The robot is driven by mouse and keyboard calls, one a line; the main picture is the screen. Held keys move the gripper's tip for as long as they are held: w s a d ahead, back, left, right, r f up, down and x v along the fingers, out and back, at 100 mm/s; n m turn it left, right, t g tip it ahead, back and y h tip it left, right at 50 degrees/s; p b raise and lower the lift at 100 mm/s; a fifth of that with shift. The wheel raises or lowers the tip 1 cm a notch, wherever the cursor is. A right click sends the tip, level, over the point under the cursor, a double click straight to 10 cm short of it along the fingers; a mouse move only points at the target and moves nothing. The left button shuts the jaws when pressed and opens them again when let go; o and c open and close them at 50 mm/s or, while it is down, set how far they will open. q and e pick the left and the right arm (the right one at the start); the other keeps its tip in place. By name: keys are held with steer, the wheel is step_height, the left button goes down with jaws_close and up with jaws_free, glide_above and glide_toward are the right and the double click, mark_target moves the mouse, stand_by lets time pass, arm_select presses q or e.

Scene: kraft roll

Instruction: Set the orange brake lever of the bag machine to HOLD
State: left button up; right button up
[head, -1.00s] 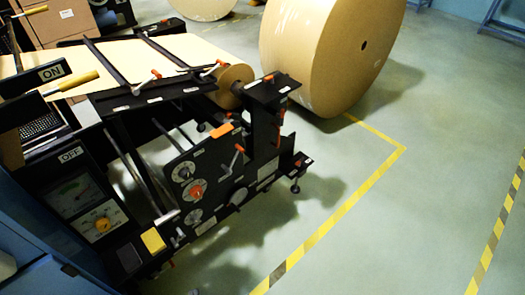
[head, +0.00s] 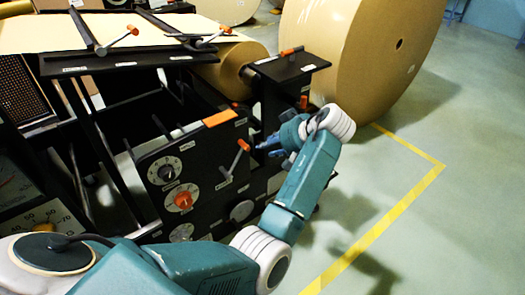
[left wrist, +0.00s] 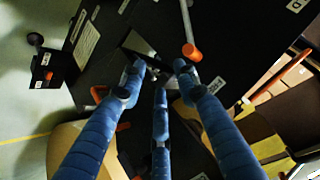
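The bag machine's black side panel (head: 150,165) carries a lever with a metal shaft and orange knob (head: 243,145), tilted up and to the right. It seems to be the brake lever; I cannot read its labels, so its setting is unclear. My left gripper (head: 262,148) is just right of the knob, apparently apart from it. In the left wrist view, the gripper's blue fingers (left wrist: 158,80) are spread and empty, and the lever's orange knob (left wrist: 192,53) lies just beyond the right fingertip. My right gripper is not in view.
Dials (head: 182,197) sit left of the lever, and an orange block (head: 220,118) is on the panel's top edge. Other orange-tipped handles (head: 291,51) are on the machine. A large kraft roll (head: 350,45) stands behind. Floor (head: 450,240) at right is clear.

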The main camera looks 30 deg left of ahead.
mark_target(246, 145)
arm_select(q)
step_height(246, 145, up, 4)
steer(key=s+r+n+b, duration=0.1)
steer(key=s+n+b, duration=0.1)
steer(key=s+n, duration=0.1)
steer(key=shift+g, duration=0.4)
steer(key=b+x, duration=0.1)
steer(key=x, duration=1)
steer(key=shift+w+a+b, duration=0.15)
steer(key=shift+a+b, duration=0.25)
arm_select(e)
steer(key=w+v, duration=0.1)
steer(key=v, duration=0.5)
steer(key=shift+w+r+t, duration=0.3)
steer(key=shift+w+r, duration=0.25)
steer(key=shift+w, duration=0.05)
arm_select(q)
steer(key=shift+c, duration=0.5)
jaws_close()
